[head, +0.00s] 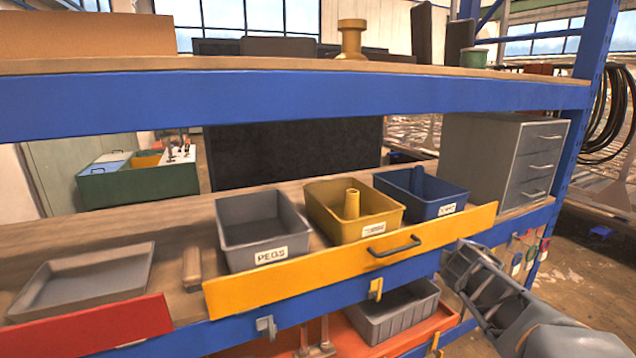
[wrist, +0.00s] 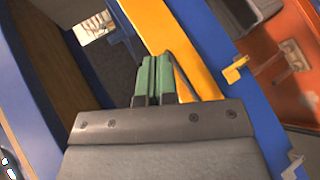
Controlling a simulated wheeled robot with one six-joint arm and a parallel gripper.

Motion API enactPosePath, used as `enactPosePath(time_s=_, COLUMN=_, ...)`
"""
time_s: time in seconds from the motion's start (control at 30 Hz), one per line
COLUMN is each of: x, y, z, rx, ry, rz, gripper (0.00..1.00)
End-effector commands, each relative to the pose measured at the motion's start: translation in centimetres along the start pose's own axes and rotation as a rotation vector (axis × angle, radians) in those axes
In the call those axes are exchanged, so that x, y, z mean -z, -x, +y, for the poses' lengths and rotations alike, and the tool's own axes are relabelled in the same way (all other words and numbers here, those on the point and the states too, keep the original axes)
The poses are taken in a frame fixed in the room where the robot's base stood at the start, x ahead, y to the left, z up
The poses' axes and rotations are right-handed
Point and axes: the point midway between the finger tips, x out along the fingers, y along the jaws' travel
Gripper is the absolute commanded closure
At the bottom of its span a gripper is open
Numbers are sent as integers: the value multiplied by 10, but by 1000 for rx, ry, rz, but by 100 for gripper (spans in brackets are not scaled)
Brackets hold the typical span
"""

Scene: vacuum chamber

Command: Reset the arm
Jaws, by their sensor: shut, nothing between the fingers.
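My gripper (wrist: 155,62) shows in the wrist view with its two green-padded fingers together and nothing between them. Behind the fingers are the yellow front panel (wrist: 197,50) and the blue shelf beam (wrist: 240,85). In the head view my arm reaches in from the lower right, and its end is beside the right part of the yellow panel (head: 330,262). The fingertips are hard to make out in the head view. I cannot tell whether they touch the panel.
On the shelf stand a grey bin marked PEGS (head: 240,260), a yellow bin (head: 335,225) holding a peg-like part, a blue bin (head: 437,205) and a grey drawer cabinet (head: 482,165). A grey tray (head: 60,295) lies at left.

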Motion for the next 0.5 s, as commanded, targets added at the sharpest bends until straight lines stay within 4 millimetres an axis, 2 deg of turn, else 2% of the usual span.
enactPosePath(time_s=0.1, x=-14, y=32, z=-60, rx=194, ry=-422, rz=-143, gripper=100)
enactPosePath(time_s=0.2, x=-14, y=64, z=-112, rx=371, ry=-708, rz=-255, gripper=100)
enactPosePath(time_s=0.3, x=-5, y=99, z=-155, rx=537, ry=-909, rz=-334, gripper=100)
enactPosePath(time_s=0.4, x=8, y=130, z=-187, rx=677, ry=-1024, rz=-367, gripper=100)
enactPosePath(time_s=0.5, x=20, y=152, z=-202, rx=751, ry=-1064, rz=-329, gripper=100)
